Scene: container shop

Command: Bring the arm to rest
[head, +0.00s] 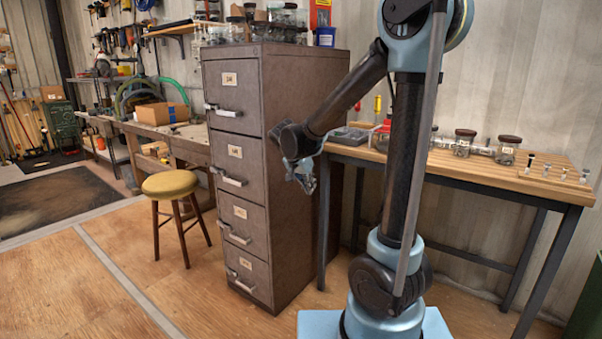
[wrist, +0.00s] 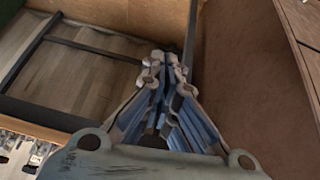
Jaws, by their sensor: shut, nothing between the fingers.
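My arm stands in the middle right of the head view, with its upper link raised and its forearm slanting down to the left. My gripper (head: 304,178) hangs beside the right side of the brown filing cabinet (head: 290,240), close to the left end of the wooden table (head: 420,165). In the wrist view my gripper (wrist: 165,85) has its fingers together with nothing between them. In that view the cabinet side lies to the right and the table to the left. I cannot tell the exact gap between gripper and cabinet.
Jars (head: 508,150) and small metal parts stand on the table. A stool (head: 170,186) with a yellow seat stands left of the cabinet, before a workbench (head: 190,140). More jars sit on the cabinet's top. The floor at the front left is clear.

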